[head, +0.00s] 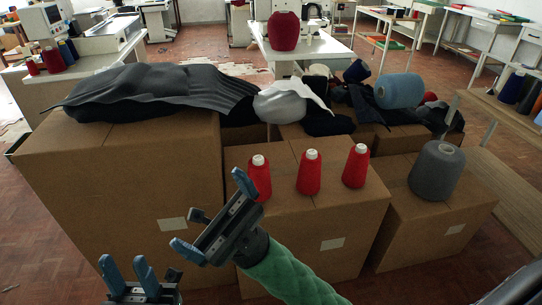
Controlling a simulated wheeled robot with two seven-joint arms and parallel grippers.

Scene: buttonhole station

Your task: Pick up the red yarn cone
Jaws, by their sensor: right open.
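Three red yarn cones with white tips stand upright in a row on a cardboard box: a left one (260,180), a middle one (310,177) and a right one (355,169). My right gripper (215,217), on the green-sleeved arm, is open and empty in front of the box. Its upper finger is close to the left cone in the picture and overlaps its left edge; I cannot tell whether they touch. My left gripper (129,276) is at the bottom left, low and in front of the large box, with its blue fingers apart and nothing between them.
A grey cone (436,171) stands on the right box (405,220). Dark folded cloth (160,90) covers the tall left box (120,180). Behind lie a light blue cone (400,91) and dark fabric. A larger red spool (284,31) stands on a white table behind.

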